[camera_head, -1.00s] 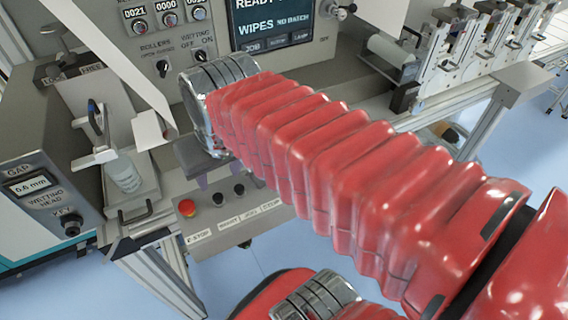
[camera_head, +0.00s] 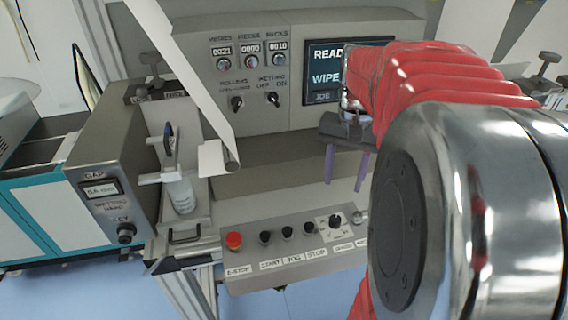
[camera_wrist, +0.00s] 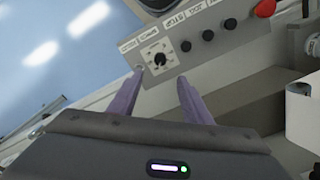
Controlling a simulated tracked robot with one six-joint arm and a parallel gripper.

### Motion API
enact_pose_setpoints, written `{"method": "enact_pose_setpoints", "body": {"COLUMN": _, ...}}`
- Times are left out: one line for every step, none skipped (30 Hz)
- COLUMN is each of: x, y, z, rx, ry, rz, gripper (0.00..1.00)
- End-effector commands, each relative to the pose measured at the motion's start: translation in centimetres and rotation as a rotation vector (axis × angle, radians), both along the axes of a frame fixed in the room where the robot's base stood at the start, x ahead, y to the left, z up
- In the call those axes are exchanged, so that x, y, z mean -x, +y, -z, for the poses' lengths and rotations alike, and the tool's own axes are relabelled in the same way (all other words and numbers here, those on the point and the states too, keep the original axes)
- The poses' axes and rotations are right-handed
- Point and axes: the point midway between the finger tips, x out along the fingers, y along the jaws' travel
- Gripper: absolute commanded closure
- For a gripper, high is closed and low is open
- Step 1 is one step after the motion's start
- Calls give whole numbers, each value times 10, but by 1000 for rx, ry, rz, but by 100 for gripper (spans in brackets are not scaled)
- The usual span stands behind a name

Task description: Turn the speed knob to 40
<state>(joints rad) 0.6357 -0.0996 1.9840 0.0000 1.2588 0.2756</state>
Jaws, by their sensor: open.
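The speed knob (camera_head: 335,221) is a small black knob on a white square dial, on the sloped control panel (camera_head: 285,277) to the right of the black buttons. In the wrist view the speed knob (camera_wrist: 158,59) lies just beyond my fingertips. Its scale numbers and pointer are too small to read. My gripper (camera_head: 344,183), with two purple fingers, is open and empty, pointing down above and behind the dial in the head view. In the wrist view the fingers of my gripper (camera_wrist: 159,78) are spread to either side of the dial, apart from the knob.
On the panel, a red E-stop (camera_head: 233,240) and several black buttons (camera_head: 287,232) stand left of the dial. A small silver-topped control (camera_head: 360,217) is close on its right. A white web (camera_head: 190,75) hangs left of my gripper. The display (camera_head: 325,72) is partly hidden by my arm.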

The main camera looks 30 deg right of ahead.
Motion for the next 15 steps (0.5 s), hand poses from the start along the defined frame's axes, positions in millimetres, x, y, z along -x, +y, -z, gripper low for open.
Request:
{"method": "enact_pose_setpoints", "body": {"x": 0, "y": 0, "z": 0, "rx": 1, "ry": -1, "rz": -1, "gripper": 56}}
{"method": "enact_pose_setpoints", "body": {"x": 0, "y": 0, "z": 0, "rx": 1, "ry": -1, "rz": -1, "gripper": 56}}
{"method": "enact_pose_setpoints", "body": {"x": 0, "y": 0, "z": 0, "rx": 1, "ry": -1, "rz": -1, "gripper": 56}}
{"method": "enact_pose_setpoints", "body": {"x": 0, "y": 1, "z": 0, "rx": 1, "ry": -1, "rz": -2, "gripper": 56}}
{"method": "enact_pose_setpoints", "body": {"x": 0, "y": 1, "z": 0, "rx": 1, "ry": -1, "rz": -2, "gripper": 56}}
{"method": "enact_pose_setpoints", "body": {"x": 0, "y": 1, "z": 0, "rx": 1, "ry": -1, "rz": -2, "gripper": 56}}
{"method": "enact_pose_setpoints", "body": {"x": 0, "y": 1, "z": 1, "rx": 1, "ry": -1, "rz": -2, "gripper": 56}}
{"method": "enact_pose_setpoints", "body": {"x": 0, "y": 1, "z": 1, "rx": 1, "ry": -1, "rz": -2, "gripper": 56}}
{"method": "enact_pose_setpoints", "body": {"x": 0, "y": 1, "z": 3, "rx": 1, "ry": -1, "rz": -2, "gripper": 56}}
{"method": "enact_pose_setpoints", "body": {"x": 0, "y": 1, "z": 4, "rx": 0, "ry": 0, "rz": -2, "gripper": 56}}
{"method": "enact_pose_setpoints", "body": {"x": 0, "y": 1, "z": 6, "rx": 0, "ry": 0, "rz": -3, "gripper": 56}}
{"method": "enact_pose_setpoints", "body": {"x": 0, "y": 1, "z": 9, "rx": -1, "ry": 2, "rz": -3, "gripper": 56}}
{"method": "enact_pose_setpoints", "body": {"x": 0, "y": 1, "z": 12, "rx": -1, "ry": 2, "rz": -3, "gripper": 56}}
{"method": "enact_pose_setpoints", "body": {"x": 0, "y": 1, "z": 15, "rx": -1, "ry": 1, "rz": -3, "gripper": 56}}
{"method": "enact_pose_setpoints", "body": {"x": 0, "y": 1, "z": 20, "rx": -1, "ry": 1, "rz": -3, "gripper": 56}}
